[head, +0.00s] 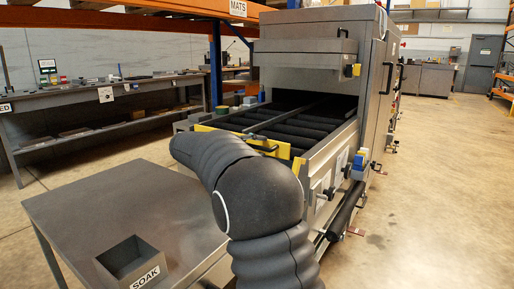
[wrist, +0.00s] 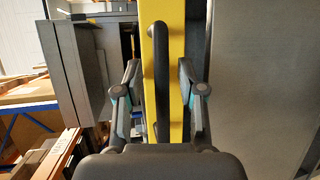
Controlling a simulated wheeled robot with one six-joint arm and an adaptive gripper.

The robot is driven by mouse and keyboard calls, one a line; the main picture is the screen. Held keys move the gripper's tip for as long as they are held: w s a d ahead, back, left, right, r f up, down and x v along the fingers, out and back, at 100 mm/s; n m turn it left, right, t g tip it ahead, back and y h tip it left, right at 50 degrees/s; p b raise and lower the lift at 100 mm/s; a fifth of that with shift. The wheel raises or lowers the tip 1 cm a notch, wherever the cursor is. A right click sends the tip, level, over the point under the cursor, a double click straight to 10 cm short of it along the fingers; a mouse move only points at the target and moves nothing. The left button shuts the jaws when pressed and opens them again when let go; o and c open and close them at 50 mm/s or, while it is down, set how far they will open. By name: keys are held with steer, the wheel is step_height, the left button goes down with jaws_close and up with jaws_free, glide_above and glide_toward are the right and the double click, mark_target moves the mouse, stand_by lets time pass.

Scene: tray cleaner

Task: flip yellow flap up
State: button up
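The yellow flap (head: 283,153) spans the near end of the machine's roller bed in the head view, partly hidden behind my arm. In the wrist view the yellow flap (wrist: 176,50) runs as an upright strip through the middle, with a dark curved handle (wrist: 160,75) on it. My gripper (wrist: 159,72) is open, with one finger on each side of the flap and handle. A gap shows between the fingers and the handle, so it does not look gripped. My arm hides the gripper in the head view.
The grey machine (head: 305,45) with black rollers (head: 295,128) stands beyond the flap. A grey table (head: 125,205) with a small open box labelled SOAK (head: 130,260) is at the near left. A workbench (head: 100,100) stands at far left. Open floor (head: 440,200) lies to the right.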

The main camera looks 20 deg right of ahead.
steer(key=shift+a, duration=0.1)
steer(key=v, duration=1.1)
steer(key=shift+a, duration=0.4)
steer(key=shift+s+a+r, duration=0.1)
steer(key=shift+s+r, duration=0.05)
